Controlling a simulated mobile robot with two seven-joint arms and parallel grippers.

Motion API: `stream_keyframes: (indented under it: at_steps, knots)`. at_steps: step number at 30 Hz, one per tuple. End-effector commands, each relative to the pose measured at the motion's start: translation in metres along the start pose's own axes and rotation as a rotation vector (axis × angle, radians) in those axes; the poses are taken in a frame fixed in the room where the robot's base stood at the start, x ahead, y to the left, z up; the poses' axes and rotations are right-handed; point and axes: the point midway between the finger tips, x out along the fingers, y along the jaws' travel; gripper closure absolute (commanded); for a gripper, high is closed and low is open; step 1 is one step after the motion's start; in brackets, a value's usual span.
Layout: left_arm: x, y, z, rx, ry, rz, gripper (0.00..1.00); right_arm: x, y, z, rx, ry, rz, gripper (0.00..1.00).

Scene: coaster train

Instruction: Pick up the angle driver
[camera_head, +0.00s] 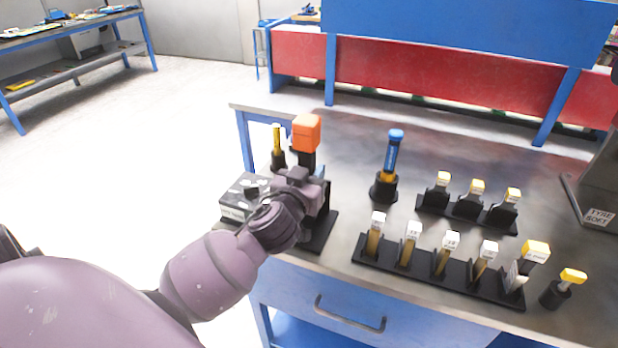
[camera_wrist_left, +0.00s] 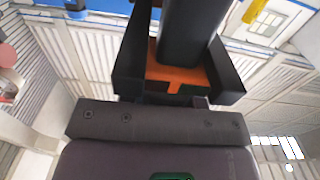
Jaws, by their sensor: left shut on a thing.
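The angle driver (camera_head: 306,134) shows in the head view as an orange block on a black body, upright near the table's left end. My left gripper (camera_head: 309,180) is around its black body, below the orange block. In the left wrist view, the black fingers of my left gripper (camera_wrist_left: 178,78) are shut on the angle driver (camera_wrist_left: 190,35), with orange showing between them. Its lower part is hidden behind my gripper, so I cannot tell whether it still touches its black stand (camera_head: 322,236). My right gripper is not in view.
A yellow-handled tool (camera_head: 277,140) stands close on the left, and a labelled grey box (camera_head: 240,195) sits beside my wrist. A blue-topped driver (camera_head: 390,160) stands to the right. Racks of labelled bits (camera_head: 440,270) fill the front right. The table's back middle is clear.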

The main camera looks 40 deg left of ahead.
Motion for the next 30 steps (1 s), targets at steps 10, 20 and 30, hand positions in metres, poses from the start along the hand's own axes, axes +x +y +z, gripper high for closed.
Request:
stream_keyframes:
  at_steps: [10,20,30]
  knots:
    - [0.0,0.0,-0.031,-0.003,0.012,0.001,1.0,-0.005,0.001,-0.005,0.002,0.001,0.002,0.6]
    - [-0.025,0.0,-0.037,-0.003,0.006,0.0,1.0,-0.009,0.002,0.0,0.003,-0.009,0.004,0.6]
    - [-0.087,0.0,-0.036,-0.005,0.005,0.0,1.0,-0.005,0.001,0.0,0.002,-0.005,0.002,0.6]
